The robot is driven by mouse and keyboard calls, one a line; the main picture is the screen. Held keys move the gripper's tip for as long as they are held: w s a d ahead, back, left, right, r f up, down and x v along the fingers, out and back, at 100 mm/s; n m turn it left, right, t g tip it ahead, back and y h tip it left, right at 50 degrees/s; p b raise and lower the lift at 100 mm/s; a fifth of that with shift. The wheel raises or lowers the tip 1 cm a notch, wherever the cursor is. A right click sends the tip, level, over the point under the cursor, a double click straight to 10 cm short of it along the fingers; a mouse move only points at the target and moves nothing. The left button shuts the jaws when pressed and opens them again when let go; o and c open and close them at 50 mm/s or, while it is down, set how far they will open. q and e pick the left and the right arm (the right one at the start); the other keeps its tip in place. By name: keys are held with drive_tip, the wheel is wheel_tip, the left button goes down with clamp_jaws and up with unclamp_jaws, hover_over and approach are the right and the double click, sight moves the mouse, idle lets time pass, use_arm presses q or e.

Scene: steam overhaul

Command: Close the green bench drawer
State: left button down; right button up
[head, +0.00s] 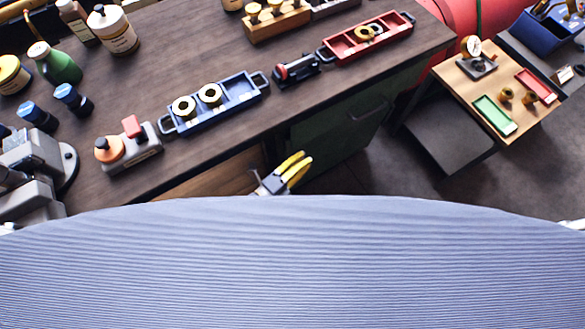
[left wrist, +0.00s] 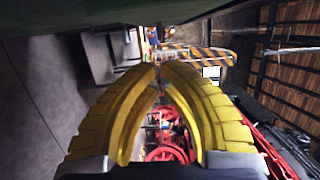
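The green drawer front (head: 345,130) is a dark green panel below the near edge of the bench top. It lies in shadow, and I cannot tell how far out it stands. My left gripper (head: 297,168) has yellow fingers and is just in front of the bench, near the panel's lower left part. In the left wrist view the fingers (left wrist: 160,72) curve together until their tips nearly meet, with nothing between them. A dark green surface (left wrist: 90,18) runs along the top of that view, close to the fingers. My right gripper is not in view.
The bench top (head: 220,60) carries a blue tray (head: 235,93) with brass rings, a red tray (head: 345,46), bottles and small tools. A wooden panel (head: 215,177) is under the bench, left of the gripper. A small side table (head: 463,82) stands at right.

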sight(292, 135)
use_arm(q)
drive_tip(key=shift+w+a, duration=0.2)
drive_tip(key=shift+w, duration=1)
drive_tip(key=shift+w+a, duration=0.15)
drive_tip(key=shift+w, duration=1)
drive_tip(key=w+a, duration=0.2)
drive_tip(key=w, duration=0.2)
drive_tip(key=shift+w+a, duration=0.3)
drive_tip(key=shift+a, duration=0.1)
